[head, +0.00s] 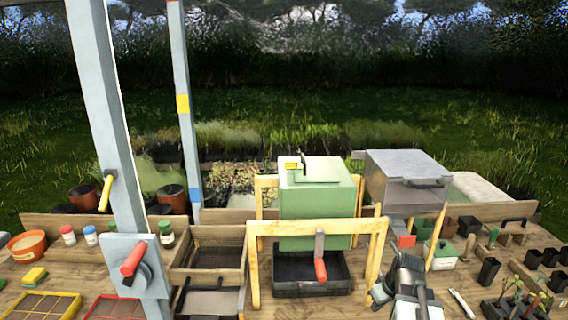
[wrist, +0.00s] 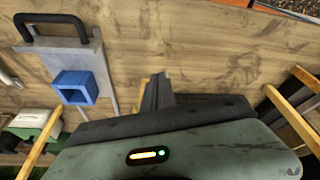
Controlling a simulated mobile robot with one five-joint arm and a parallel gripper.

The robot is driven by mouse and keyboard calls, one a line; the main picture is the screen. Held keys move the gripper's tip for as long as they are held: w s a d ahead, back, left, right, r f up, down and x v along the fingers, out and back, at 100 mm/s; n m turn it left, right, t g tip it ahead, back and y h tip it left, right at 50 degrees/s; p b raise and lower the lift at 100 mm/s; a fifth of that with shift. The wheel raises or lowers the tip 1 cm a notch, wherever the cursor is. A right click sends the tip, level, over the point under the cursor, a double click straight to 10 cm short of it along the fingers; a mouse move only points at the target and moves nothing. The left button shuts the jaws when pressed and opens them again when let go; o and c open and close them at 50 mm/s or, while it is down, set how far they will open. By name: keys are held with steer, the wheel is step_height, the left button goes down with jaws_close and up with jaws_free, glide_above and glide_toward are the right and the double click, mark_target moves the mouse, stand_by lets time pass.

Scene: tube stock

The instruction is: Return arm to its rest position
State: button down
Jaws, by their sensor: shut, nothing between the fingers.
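My arm (head: 408,285) rises from the bottom edge of the head view, right of the wooden frame. Its fingertips cannot be made out clearly there. In the wrist view my gripper (wrist: 158,92) is shut, with its dark fingers together and nothing between them. The fingers stand over bare wooden boards (wrist: 200,60), and I see no contact with any object.
A wooden frame (head: 318,227) and green box (head: 317,205) stand left of my arm. A grey box (head: 403,180) is behind it; black pots (head: 488,271) are at right. A grey plate (wrist: 68,62) with a blue square (wrist: 75,87) lies left in the wrist view.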

steer(key=s+a+f+g, duration=0.1)
steer(key=a, duration=0.5)
steer(key=s+a+f+g+b, duration=0.1)
steer(key=a, duration=0.5)
steer(key=s+a+f, duration=0.1)
steer(key=s+a, duration=0.1)
steer(key=a, duration=0.4)
steer(key=shift+a+f+g+h+b, duration=0.2)
steer(key=shift+f+g+h+b, duration=0.1)
steer(key=shift+g+b, duration=0.1)
steer(key=s+m, duration=0.1)
steer(key=s+d+m, duration=0.1)
steer(key=m, duration=0.1)
steer(key=shift+d+r+g, duration=0.1)
steer(key=shift+d+g, duration=0.15)
steer(key=shift+g, duration=0.15)
steer(key=shift+d, duration=0.15)
